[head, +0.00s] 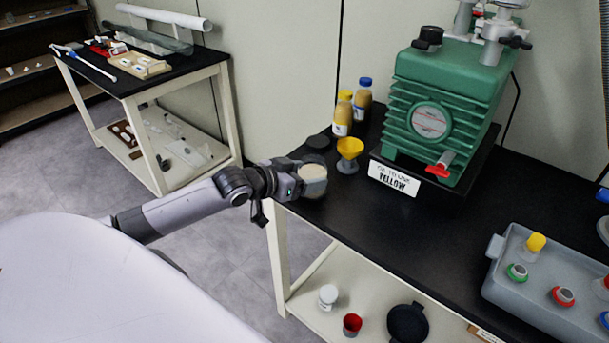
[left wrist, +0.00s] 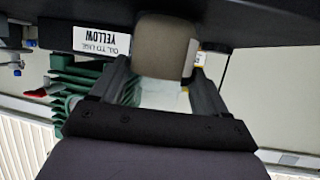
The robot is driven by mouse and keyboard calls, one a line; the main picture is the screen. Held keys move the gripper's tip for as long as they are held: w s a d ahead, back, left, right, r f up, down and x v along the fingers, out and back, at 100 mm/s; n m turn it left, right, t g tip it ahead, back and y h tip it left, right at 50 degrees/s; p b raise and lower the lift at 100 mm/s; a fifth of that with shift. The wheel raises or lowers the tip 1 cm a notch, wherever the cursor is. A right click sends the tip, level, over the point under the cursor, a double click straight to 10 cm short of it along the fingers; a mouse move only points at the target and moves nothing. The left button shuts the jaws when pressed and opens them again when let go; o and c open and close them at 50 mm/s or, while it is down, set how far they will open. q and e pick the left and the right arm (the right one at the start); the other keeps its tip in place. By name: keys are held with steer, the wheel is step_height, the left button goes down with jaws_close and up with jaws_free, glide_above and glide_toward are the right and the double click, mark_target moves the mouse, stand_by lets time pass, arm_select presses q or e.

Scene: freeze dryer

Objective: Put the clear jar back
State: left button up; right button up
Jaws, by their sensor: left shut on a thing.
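The clear jar (head: 314,174), with beige contents, is in my left gripper (head: 301,180) at the near left corner of the black bench top (head: 450,235). In the left wrist view, which is turned upside down, the jar (left wrist: 163,45) sits between the two fingers of the left gripper (left wrist: 160,85). The fingers are shut on its sides. I cannot tell whether its base touches the bench. My right gripper is not in view.
A yellow funnel (head: 349,150), a black disc (head: 318,142) and yellow-filled bottles (head: 343,115) stand close behind the jar. A green pump (head: 440,105) with a "YELLOW" sign (head: 394,178) is to the right. A grey bin (head: 545,285) stands farther right. Containers sit on the lower shelf (head: 375,310).

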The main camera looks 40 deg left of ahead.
arm_select(q)
steer(key=shift+f, duration=0.1)
steer(key=o, duration=1.3)
steer(key=shift+s+r, duration=0.1)
steer(key=shift+r, duration=0.1)
steer(key=shift+p+v, duration=0.75)
steer(key=shift+v, duration=5.1)
steer(key=s+d+f+g, duration=0.1)
steer(key=s+d+f, duration=0.25)
steer(key=f, duration=0.35)
steer(key=s+d+f, duration=0.3)
steer(key=s+f, duration=0.1)
steer(key=f, duration=0.3)
steer(key=shift+g+y, duration=0.4)
steer(key=shift+g, duration=0.4)
steer(key=s+d+f, duration=0.2)
steer(key=d, duration=0.1)
steer(key=s+d+f, duration=0.2)
steer(key=d, duration=0.2)
steer(key=s+d+f, duration=0.2)
steer(key=d, duration=0.1)
steer(key=shift+s+d+f, duration=0.15)
steer(key=shift+s+f, duration=0.15)
